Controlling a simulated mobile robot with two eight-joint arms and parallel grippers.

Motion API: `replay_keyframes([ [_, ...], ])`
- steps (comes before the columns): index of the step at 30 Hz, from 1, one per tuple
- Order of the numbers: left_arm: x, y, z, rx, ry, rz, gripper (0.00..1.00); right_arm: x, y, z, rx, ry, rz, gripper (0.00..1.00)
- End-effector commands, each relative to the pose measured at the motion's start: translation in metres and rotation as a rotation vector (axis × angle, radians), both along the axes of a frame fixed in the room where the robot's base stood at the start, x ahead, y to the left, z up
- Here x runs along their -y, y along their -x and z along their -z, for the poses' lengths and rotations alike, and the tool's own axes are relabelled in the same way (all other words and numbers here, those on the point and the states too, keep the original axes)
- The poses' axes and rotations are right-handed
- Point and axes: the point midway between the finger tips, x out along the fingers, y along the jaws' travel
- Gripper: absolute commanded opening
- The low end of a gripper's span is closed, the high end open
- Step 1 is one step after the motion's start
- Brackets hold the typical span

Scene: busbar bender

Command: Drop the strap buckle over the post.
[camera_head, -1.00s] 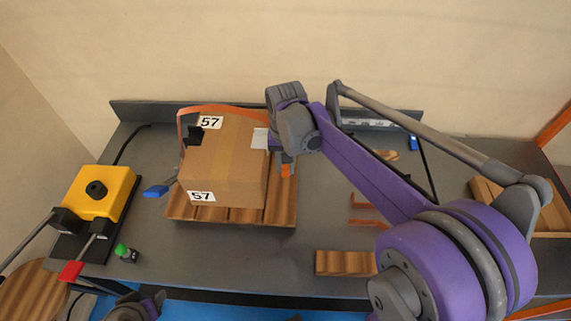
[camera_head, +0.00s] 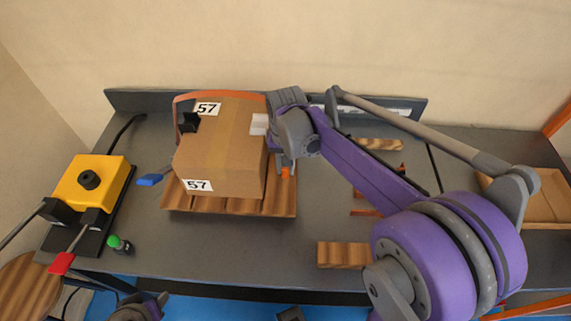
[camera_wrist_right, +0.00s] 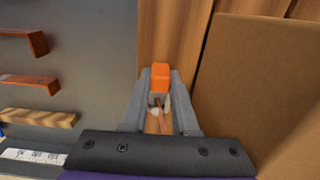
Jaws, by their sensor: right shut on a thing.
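My right gripper (camera_head: 286,165) is beside the right face of the cardboard box (camera_head: 222,150), low and close to the wooden pallet. In the right wrist view its fingers (camera_wrist_right: 160,88) are closed on a small orange piece (camera_wrist_right: 160,77), seemingly the strap buckle. A thin brownish strip shows between the fingers behind it. The orange-brown strap (camera_head: 178,112) stands in an arc over the box's far left edge; its run to my gripper is hidden by the arm. I cannot make out the post. My left gripper is not in view; only part of that arm shows at the bottom.
The box sits on a slatted wooden pallet (camera_head: 230,205) on the grey bench (camera_head: 225,245). A yellow machine (camera_head: 92,185) with lever handles and a green-capped bottle (camera_head: 120,246) are at left. Wooden blocks (camera_head: 343,255) and orange-brown brackets lie on the right.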

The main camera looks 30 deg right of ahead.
Motion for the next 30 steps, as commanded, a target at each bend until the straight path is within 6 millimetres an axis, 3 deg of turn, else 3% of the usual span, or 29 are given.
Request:
replay_keyframes([
  [8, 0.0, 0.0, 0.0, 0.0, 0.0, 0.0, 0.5, 0.0, 0.0, 0.001, 0.0, 0.0, 0.0, 0.0],
  [9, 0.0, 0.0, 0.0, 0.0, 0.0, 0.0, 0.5, 0.0, 0.0, 0.001, 0.0, 0.0, 0.0, 0.3],
  [15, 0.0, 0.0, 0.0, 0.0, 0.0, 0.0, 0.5, 0.0, 0.0, 0.001, 0.0, 0.0, 0.0, 0.62],
  [24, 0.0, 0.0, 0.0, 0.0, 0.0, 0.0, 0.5, 0.0, 0.0, -0.001, 0.0, 0.0, 0.0, 0.62],
  [30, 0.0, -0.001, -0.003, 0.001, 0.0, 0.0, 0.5, 0.0, 0.0, -0.028, 0.001, 0.001, 0.0, 0.62],
])
